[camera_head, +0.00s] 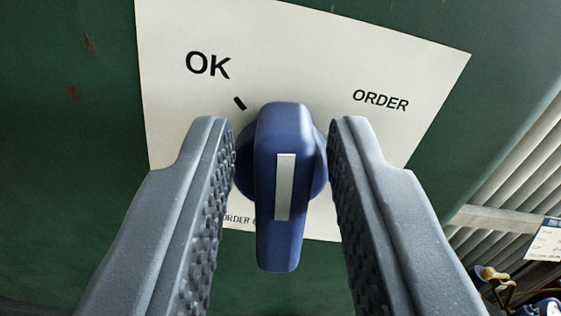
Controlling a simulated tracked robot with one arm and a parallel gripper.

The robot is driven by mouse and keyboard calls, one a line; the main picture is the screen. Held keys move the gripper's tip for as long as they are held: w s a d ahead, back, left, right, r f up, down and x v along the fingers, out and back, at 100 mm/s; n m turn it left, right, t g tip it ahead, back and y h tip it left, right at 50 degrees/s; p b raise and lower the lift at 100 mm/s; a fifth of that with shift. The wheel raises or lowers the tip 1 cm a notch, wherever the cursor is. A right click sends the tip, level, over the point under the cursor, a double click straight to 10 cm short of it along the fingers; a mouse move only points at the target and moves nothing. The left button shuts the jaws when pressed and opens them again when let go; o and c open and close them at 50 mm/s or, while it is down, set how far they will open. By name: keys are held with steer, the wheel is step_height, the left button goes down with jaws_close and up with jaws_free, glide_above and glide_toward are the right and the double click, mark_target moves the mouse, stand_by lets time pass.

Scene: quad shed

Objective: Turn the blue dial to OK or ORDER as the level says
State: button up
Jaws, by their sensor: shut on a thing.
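The blue dial (268,150) with a pale stripe on its handle sits in the middle of the view, mounted on a white label plate (300,50). The plate reads OK at upper left with a short black tick below it, and ORDER at upper right. No tick for ORDER shows. The dial's handle stands nearly upright in the picture, its top between the two words. My gripper (281,150) has one finger on each side of the dial and is shut on it, with the fingertips at its round base. The level is not in view.
The plate is on a dark green surface (60,150) with small rusty spots. At the right are pale slats (510,170), a small printed card (546,240) and some partly cut-off items low in the corner. Small print low on the plate is partly hidden.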

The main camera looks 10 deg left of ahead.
steer(key=n, duration=0.2)
steer(key=f+n+b, duration=0.1)
steer(key=n, duration=0.1)
steer(key=n+b, duration=0.1)
steer(key=n, duration=0.1)
steer(key=shift+s+a+f+n, duration=0.1)
steer(key=shift+a+f+n, duration=0.05)
steer(key=shift+a+n, duration=0.15)
stand_by(0.4)
steer(key=o, duration=0.7)
steer(key=shift+a, duration=0.1)
steer(key=shift+r, duration=0.2)
steer(key=v, duration=1.3)
steer(key=shift+s, duration=0.35)
